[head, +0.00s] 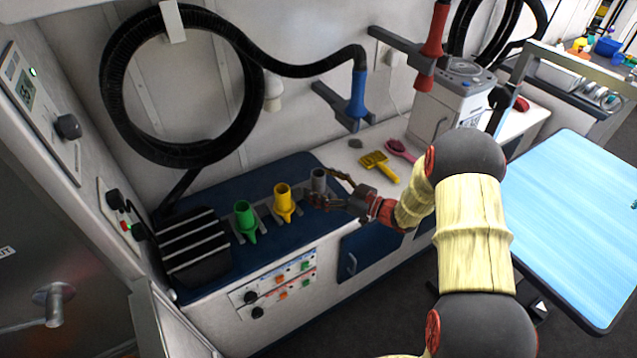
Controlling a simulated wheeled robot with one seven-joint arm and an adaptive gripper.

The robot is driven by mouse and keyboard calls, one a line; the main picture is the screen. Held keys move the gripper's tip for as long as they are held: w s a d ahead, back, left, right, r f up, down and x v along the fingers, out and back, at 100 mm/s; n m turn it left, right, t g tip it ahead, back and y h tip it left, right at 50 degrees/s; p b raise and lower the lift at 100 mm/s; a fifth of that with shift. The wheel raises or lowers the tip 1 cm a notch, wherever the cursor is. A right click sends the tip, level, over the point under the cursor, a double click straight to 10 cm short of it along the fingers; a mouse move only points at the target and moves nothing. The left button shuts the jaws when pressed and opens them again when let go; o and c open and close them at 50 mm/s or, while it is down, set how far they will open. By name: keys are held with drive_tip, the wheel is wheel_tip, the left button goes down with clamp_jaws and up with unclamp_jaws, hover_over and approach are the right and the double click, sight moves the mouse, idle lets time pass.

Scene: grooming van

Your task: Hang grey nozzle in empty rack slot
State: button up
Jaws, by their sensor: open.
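The grey nozzle (319,181) stands upright at the right end of a row on the blue counter mat. A yellow nozzle (283,203) and a green nozzle (246,220) sit to its left in the grey rack (265,212). My gripper (325,188) is open at the grey nozzle, with its fingers beside it. The nozzle's lower part is partly hidden by the fingers, so I cannot tell whether they touch it or whether it sits in a slot. I cannot make out an empty slot clearly.
A black ribbed box (193,246) stands left of the rack. A blue-handled dryer nozzle (357,95) hangs above. A blue table (575,220) is at the right.

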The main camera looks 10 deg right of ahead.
drive_tip(key=p+v, duration=0.1)
drive_tip(key=v, duration=0.8)
drive_tip(key=shift+s+p, duration=0.25)
drive_tip(key=shift+p, duration=0.1)
idle(1.0)
drive_tip(key=shift+d, duration=0.15)
drive_tip(key=w+d+r+m+t+h, duration=0.1)
drive_tip(key=w+d+r+h, duration=0.2)
drive_tip(key=w+r+h, duration=0.45)
drive_tip(key=s+d+r+m+h, duration=0.2)
drive_tip(key=r+h, duration=0.1)
drive_tip(key=r, duration=0.3)
drive_tip(key=s+d+r+m+h, duration=0.2)
drive_tip(key=r+h, duration=0.1)
drive_tip(key=r, duration=0.3)
drive_tip(key=s+a+m+g, duration=0.2)
drive_tip(key=s+a, duration=0.4)
drive_tip(key=s, duration=1)
drive_tip(key=s+a+r+m+g, duration=0.1)
drive_tip(key=s+a+g, duration=0.4)
drive_tip(key=s, duration=1.2)
drive_tip(key=shift+s+a+r+m+g, duration=0.2)
drive_tip(key=shift+a+r+m+g, duration=0.1)
drive_tip(key=shift+a+m, duration=0.35)
